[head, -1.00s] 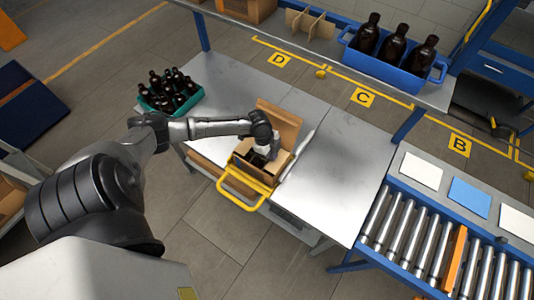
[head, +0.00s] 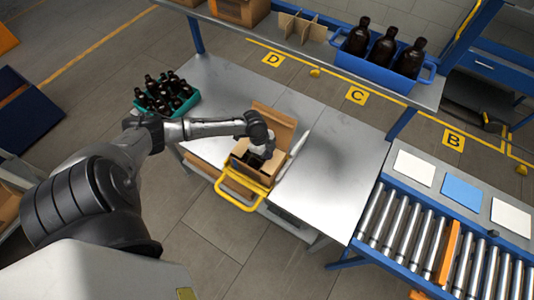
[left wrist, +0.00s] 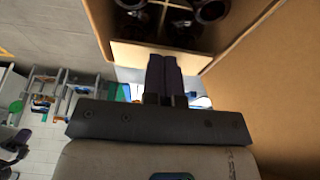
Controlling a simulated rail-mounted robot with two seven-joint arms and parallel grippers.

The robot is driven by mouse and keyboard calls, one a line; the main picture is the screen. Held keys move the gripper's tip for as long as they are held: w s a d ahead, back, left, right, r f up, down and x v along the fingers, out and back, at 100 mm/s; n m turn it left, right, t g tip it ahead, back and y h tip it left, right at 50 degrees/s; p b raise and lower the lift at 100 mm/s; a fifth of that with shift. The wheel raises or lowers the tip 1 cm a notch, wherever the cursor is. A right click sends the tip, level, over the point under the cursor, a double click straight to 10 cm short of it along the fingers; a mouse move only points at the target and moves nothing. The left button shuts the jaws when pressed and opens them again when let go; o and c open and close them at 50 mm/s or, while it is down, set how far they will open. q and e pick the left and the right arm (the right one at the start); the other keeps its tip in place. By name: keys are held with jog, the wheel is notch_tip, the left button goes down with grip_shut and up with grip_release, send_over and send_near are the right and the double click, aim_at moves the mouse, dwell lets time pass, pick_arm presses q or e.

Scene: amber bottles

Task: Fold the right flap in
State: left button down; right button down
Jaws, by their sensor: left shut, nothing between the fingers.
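The open cardboard box (head: 239,171) stands on the metal table in the head view, with one tall flap (head: 273,121) upright at its back. My left gripper (head: 258,153) is over the box opening, at its right part. In the left wrist view its fingers (left wrist: 164,62) are shut and empty, close to a pale flap or panel (left wrist: 145,54) at the box edge. Dark bottles (left wrist: 208,12) show inside the box. A large cardboard panel (left wrist: 275,95) fills the right side of that view. My arm hides part of the right flap area in the head view.
A yellow frame (head: 238,197) is at the box's front. A white strip (head: 300,143) lies right of the box. A teal crate (head: 190,107) of bottles stands at the left. The table (head: 335,175) is clear on the right, beside the roller conveyor (head: 400,231).

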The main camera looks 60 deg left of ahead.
pick_arm(q)
jog(key=v, duration=1.2)
jog(key=shift+s+r+p, duration=0.2)
jog(key=shift+r+p, duration=0.15)
jog(key=shift+p, duration=0.1)
